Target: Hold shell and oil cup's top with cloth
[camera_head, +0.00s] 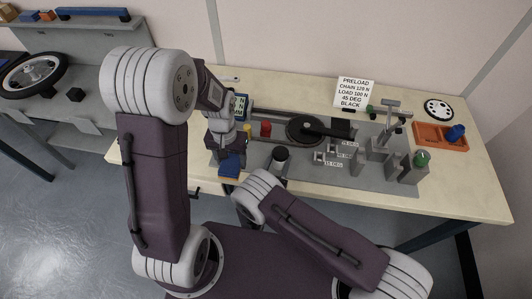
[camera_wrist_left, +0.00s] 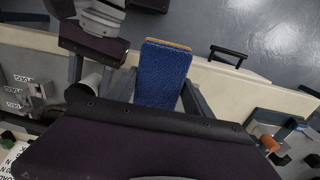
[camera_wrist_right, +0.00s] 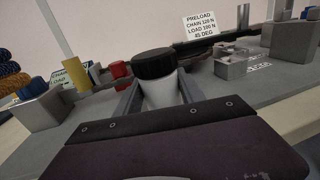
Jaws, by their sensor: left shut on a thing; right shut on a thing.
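A blue cloth pad with a tan edge (camera_wrist_left: 162,75) is between the fingers of my left gripper (camera_wrist_left: 150,92), which is shut on it. In the head view the cloth (camera_head: 232,164) hangs below my left gripper (camera_head: 229,153), near the table's front edge. A pale grey cup with a black top (camera_wrist_right: 156,66) stands upright between the fingers of my right gripper (camera_wrist_right: 160,95), which is shut on it. In the head view this cup (camera_head: 280,155) is right of the cloth and apart from it. I cannot tell which part is the shell.
A grey fixture plate (camera_head: 385,185) carries a dark round disc (camera_head: 306,129), metal blocks, a red cylinder (camera_head: 265,129) and a yellow cylinder (camera_wrist_right: 75,74). An orange tray (camera_head: 431,144) and a sign (camera_head: 355,92) are farther right. Bare table lies along the front right.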

